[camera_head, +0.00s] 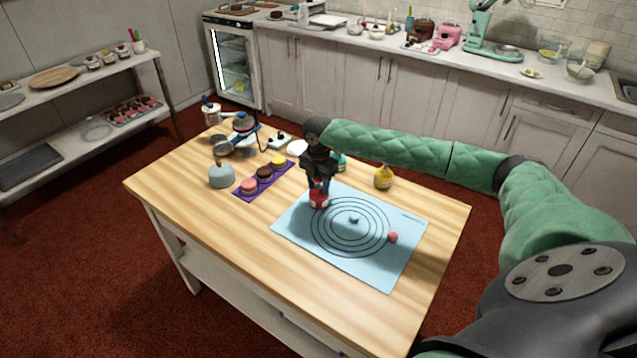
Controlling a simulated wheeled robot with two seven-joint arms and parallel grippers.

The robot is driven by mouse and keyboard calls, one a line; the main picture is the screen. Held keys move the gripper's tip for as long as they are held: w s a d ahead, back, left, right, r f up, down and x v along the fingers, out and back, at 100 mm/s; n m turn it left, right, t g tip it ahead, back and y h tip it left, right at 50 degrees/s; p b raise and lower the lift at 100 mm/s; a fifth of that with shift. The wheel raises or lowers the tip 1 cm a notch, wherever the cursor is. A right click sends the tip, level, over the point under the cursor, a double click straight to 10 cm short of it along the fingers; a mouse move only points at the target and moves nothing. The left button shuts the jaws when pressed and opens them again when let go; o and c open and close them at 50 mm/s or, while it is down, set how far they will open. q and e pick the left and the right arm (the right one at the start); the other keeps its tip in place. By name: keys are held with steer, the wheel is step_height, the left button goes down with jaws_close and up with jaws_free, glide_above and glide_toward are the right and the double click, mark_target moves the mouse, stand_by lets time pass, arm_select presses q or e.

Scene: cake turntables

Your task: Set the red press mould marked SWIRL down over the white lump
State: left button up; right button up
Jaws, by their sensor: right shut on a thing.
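My right gripper (319,186) reaches down at the back left of the pale blue mat (305,230) and is shut on a red mould (319,202). The mould is at the left edge of the printed circles; a white patch shows on it, but its marking is too small to read. I cannot tell whether it touches the mat. A small pale, bluish-white lump (353,220) lies near the middle of the circles, right of and nearer than the mould. A pink-red lump (392,237) lies on the right side of the circles. My left gripper is not in view.
On the wooden table (220,230), a purple tray (242,194) with several small cakes lies left of the mat. The table's front left is clear.

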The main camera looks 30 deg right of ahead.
steer(key=shift+f, duration=0.2)
steer(key=o, duration=1.5)
